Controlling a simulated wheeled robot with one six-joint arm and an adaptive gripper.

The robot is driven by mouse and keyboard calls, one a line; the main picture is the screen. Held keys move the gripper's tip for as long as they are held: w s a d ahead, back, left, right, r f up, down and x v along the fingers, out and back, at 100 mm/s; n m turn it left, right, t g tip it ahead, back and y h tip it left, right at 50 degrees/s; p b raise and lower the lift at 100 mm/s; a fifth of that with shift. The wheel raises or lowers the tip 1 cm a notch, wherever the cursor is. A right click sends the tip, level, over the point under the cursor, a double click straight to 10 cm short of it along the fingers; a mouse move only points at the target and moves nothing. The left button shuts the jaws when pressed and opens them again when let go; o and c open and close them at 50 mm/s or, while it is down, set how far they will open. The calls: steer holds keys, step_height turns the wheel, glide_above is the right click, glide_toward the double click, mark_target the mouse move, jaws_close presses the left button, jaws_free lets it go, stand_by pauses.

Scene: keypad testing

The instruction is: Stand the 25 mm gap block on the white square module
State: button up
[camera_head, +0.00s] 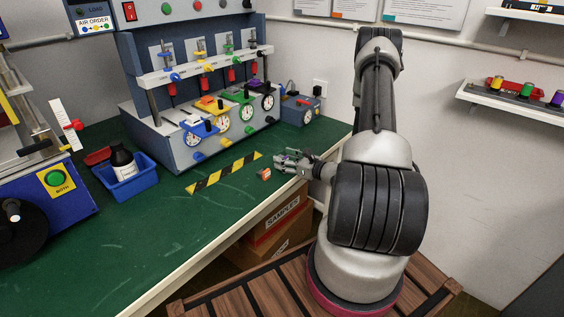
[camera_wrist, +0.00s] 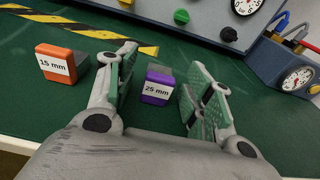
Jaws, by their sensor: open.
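The 25 mm gap block is a purple block with a white "25 mm" label (camera_wrist: 157,88) on the green bench in the wrist view. My gripper (camera_wrist: 160,70) is open, with one green-padded finger on each side of the block and bench showing between block and fingers. In the head view my gripper (camera_head: 281,161) is low over the bench near its front edge, largely hiding the block. The test station (camera_head: 171,133) carries a row of small coloured modules above dials. I cannot tell for sure which is the white square module.
An orange "15 mm" block (camera_wrist: 62,64) stands left of my gripper. A yellow-black striped strip (camera_head: 224,173) lies between it and the station. A blue bin with a dark bottle (camera_head: 127,182) is further left. A blue dial box (camera_head: 301,110) stands at the back right.

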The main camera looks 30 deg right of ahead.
steer(key=shift+w+a, duration=0.1)
steer(key=shift+w, duration=0.2)
jaws_close()
